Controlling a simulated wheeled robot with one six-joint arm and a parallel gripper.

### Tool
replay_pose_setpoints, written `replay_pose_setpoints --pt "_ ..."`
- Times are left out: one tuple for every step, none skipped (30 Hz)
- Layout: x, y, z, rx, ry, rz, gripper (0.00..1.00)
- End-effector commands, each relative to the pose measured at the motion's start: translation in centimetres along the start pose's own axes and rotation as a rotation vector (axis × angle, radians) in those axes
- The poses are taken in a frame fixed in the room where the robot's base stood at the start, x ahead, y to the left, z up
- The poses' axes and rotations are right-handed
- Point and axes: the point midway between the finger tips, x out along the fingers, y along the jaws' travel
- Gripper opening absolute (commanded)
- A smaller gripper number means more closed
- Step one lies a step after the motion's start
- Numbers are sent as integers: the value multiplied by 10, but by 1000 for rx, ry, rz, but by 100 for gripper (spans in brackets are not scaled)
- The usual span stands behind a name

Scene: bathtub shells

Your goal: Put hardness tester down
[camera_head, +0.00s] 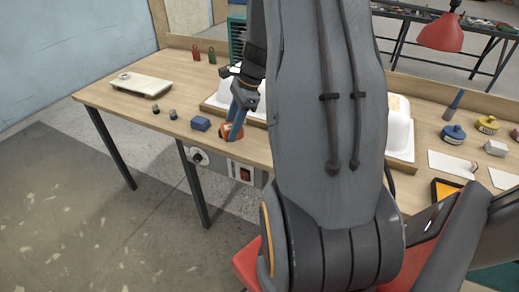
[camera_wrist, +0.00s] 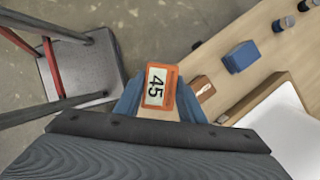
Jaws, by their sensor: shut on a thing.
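The hardness tester (camera_wrist: 162,87) is a small orange device with a pale display reading 45. It sits between the blue fingers of my gripper (camera_wrist: 160,98) in the wrist view, which are shut on it. In the head view my gripper (camera_head: 232,132) is at the front edge of the wooden workbench (camera_head: 160,101), and the orange tester (camera_head: 223,131) shows beside the blue fingertips. In the wrist view the floor shows beyond the tester, with the bench to the right. I cannot tell its exact height above the bench.
A blue block (camera_head: 200,123) and small dark cylinders (camera_head: 172,114) lie left of my gripper. A pale flat device (camera_head: 142,84) is farther left. White tub shells (camera_head: 398,130) stand on wooden boards.

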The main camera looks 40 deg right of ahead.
Motion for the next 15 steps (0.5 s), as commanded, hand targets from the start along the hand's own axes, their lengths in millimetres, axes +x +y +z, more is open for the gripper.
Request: replay_pose_setpoints --pt "-18 -1 -18 163 0 -75 18" --pt "-27 -1 -27 252 1 -112 18" --pt "-38 0 -37 355 1 -155 18" --pt "-44 0 -43 425 0 -183 18" --pt "-50 1 -49 484 1 -207 18" --pt "-57 1 -56 552 1 -235 18" --pt "-61 2 -60 595 1 -253 18" --pt "-64 3 -63 631 0 -265 18" --pt "-68 3 -67 670 0 -282 18" --pt "-70 4 -69 691 1 -291 18" --pt "-71 4 -71 709 1 -297 18" --pt "-70 4 -74 725 0 -302 18" --pt "-67 5 -76 733 0 -304 18" --pt "-64 5 -78 738 1 -305 18" --pt "-57 5 -80 743 0 -305 18"
